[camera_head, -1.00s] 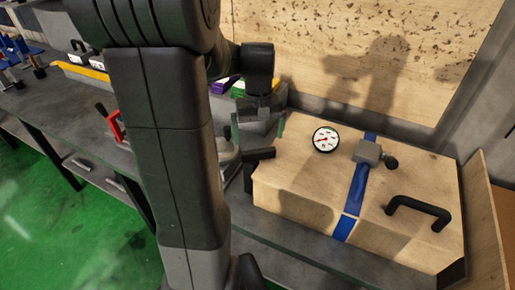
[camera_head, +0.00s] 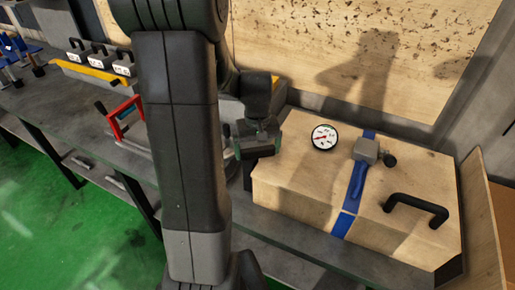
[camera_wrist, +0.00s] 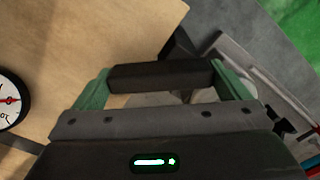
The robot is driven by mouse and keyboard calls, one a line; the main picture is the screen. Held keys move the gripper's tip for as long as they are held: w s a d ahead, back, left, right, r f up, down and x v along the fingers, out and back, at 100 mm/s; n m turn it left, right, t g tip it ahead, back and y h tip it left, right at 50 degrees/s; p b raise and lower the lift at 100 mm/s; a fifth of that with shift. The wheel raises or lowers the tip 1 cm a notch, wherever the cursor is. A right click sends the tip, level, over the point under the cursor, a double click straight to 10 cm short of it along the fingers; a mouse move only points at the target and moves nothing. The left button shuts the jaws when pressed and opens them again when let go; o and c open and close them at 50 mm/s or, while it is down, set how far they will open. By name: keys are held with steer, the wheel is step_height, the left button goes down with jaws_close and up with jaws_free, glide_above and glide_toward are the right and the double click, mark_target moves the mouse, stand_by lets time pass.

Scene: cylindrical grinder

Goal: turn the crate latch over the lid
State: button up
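The wooden crate (camera_head: 300,190) stands on the bench at the right, its lid shut, with a blue strap (camera_head: 343,225) across it. The crate latch is a dark bar at the crate's left end; in the head view my gripper mostly hides it. In the wrist view the latch (camera_wrist: 160,77) lies crosswise between the green fingertips. My gripper (camera_head: 257,148) is above the crate's left edge, and it also shows in the wrist view (camera_wrist: 162,88). Its fingers are wide apart at the ends of the bar. I cannot tell whether they touch it.
On the lid are a round dial gauge (camera_head: 324,137), a grey block with a black knob (camera_head: 367,151) and a black handle (camera_head: 417,207). A red-framed item (camera_head: 124,118) and several padlock-like blocks (camera_head: 100,55) stand on the bench to the left. A wooden panel rises behind the crate.

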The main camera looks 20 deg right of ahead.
mark_target(258, 150)
steer(key=shift+c, duration=0.6)
steer(key=shift+s+a+m+b, duration=0.1)
steer(key=shift+s+m+b, duration=0.1)
steer(key=shift+m, duration=0.6)
steer(key=shift+s+m+b, duration=0.1)
steer(key=shift+m+b, duration=0.05)
steer(key=shift+m, duration=0.65)
steer(key=o, duration=1)
step_height(258, 150, up, 14)
steer(key=shift+f+b, duration=0.1)
steer(key=shift+b, duration=0.3)
